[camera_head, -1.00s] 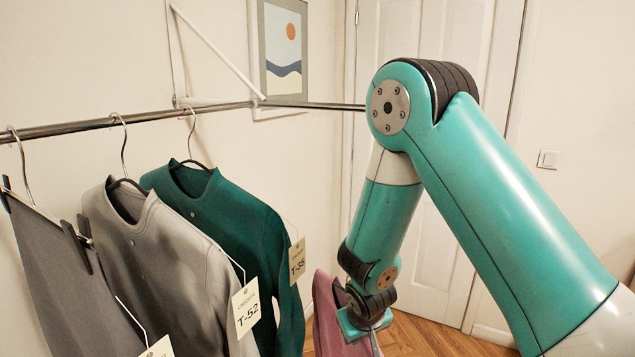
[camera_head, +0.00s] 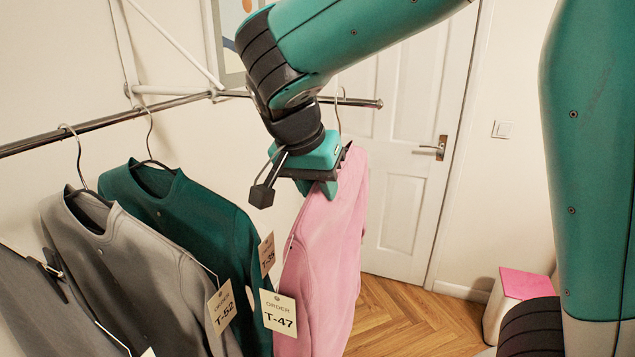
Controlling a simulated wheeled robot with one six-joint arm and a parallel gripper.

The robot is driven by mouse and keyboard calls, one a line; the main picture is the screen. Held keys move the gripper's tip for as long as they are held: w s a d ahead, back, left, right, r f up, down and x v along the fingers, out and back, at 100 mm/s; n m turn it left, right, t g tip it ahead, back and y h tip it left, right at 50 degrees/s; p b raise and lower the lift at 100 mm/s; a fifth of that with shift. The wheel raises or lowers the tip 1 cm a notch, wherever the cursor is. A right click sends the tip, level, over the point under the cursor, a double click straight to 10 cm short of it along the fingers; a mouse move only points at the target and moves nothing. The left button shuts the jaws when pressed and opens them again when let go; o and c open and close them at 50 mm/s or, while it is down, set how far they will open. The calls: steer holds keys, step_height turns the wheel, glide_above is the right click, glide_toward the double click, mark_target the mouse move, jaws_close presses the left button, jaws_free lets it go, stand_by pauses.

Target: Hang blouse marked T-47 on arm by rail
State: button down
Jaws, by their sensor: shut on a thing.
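The pink blouse (camera_head: 325,245) with the tag T-47 (camera_head: 279,313) hangs upright below my gripper (camera_head: 332,178). My gripper is shut on it near the collar, and its fingers hide the hanger's shoulders. The thin wire hook (camera_head: 338,110) of the blouse's hanger rises above the gripper. The top of the hook shows at the height of the metal rail (camera_head: 100,122), close to the rail's free right end. I cannot tell whether the hook is over the rail or only in front of or behind it. My arm covers part of the rail.
A green garment (camera_head: 195,215) tagged T-35, a grey one (camera_head: 125,265) tagged T-52 and a dark grey one (camera_head: 25,305) hang on the left. A white bracket (camera_head: 180,45) holds the rail. A white bin with a pink top (camera_head: 525,284) stands right, near the door (camera_head: 405,190).

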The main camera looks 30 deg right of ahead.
steer(key=shift+w+d+p, duration=0.25)
steer(key=shift+w+d, duration=0.6)
steer(key=shift+d, duration=0.3)
steer(key=shift+w+d+p, duration=0.2)
steer(key=shift+w+d, duration=0.7)
steer(key=shift+d, duration=0.2)
steer(key=shift+w+d+p, duration=0.25)
steer(key=shift+w+d, duration=0.6)
steer(key=shift+d, duration=0.3)
steer(key=shift+f+b, duration=0.95)
steer(key=shift+f, duration=0.15)
steer(key=c, duration=0.8)
jaws_free()
steer(key=p+v, duration=0.3)
steer(key=v, duration=1.4)
steer(key=shift+r, duration=0.25)
